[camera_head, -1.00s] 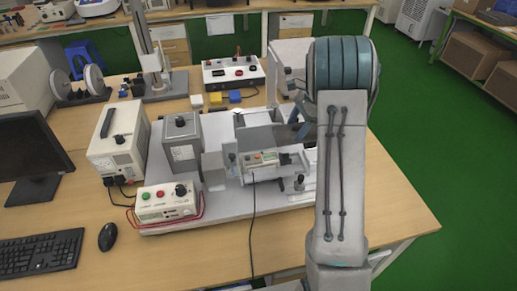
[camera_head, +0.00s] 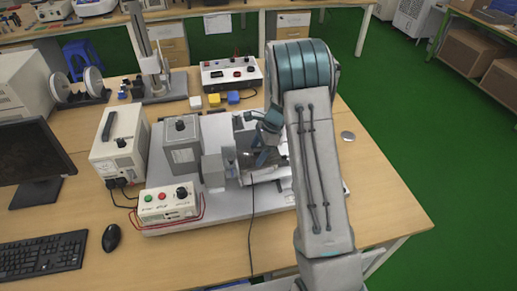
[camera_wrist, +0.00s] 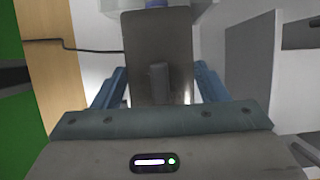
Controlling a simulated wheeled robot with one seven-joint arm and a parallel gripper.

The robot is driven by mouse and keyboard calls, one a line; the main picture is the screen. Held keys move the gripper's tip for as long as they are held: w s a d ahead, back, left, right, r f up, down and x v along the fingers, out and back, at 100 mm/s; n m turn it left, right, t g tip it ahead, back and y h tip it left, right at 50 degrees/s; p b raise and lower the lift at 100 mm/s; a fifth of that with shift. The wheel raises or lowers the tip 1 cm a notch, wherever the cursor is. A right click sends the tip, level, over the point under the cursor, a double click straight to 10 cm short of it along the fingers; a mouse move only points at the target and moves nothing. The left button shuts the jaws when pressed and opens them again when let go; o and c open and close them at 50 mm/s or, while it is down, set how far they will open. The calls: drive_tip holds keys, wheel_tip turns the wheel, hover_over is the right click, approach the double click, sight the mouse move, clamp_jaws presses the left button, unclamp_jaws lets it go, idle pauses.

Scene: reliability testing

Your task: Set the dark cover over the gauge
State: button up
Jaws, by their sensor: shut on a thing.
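The dark cover (camera_head: 246,158) is a dark grey panel on the grey fixture in the middle of the bench. In the wrist view the dark cover (camera_wrist: 138,45) fills the centre, with a small upright knob on it. My gripper (camera_head: 264,152) is at the cover, coming from the right. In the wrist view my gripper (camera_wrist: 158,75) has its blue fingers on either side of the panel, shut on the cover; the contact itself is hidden. The gauge is not clearly seen; the cover and my gripper hide that spot.
A control box (camera_head: 168,203) with buttons and a grey box (camera_head: 182,143) stand left of the fixture. A panel box (camera_head: 231,74) and small coloured blocks (camera_head: 214,100) lie behind. A silver disc (camera_head: 348,136) lies on the right. The bench's front right is clear.

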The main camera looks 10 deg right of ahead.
drive_tip(key=shift+f+b, duration=0.45)
drive_tip(key=shift+f, duration=0.1)
drive_tip(key=o, duration=1)
